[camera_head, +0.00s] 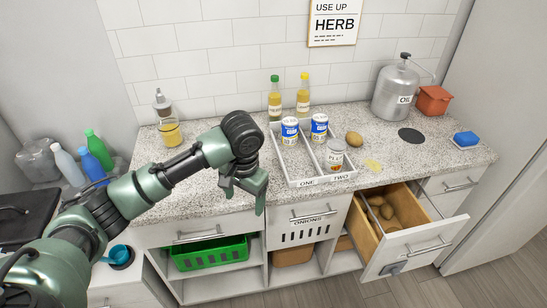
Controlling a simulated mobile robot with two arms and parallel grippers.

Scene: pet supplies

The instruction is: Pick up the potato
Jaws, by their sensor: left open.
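A brown potato (354,139) lies on the speckled counter, just right of the white two-part tray (290,184). Several more brown potatoes (388,211) lie inside the open wooden drawer (365,238) at the lower right. My left gripper (243,192) is open and points down near the counter's front edge, left of the tray. It is empty and well apart from the potatoes. My right gripper is not in view.
The tray, marked ONE and TWO, holds several cans, one of them a brown-labelled can (335,154). Two bottles (288,98) stand behind it. A metal oil can (396,92), red pot (433,100) and blue sponge (466,139) are at right. The drawer juts out below the counter.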

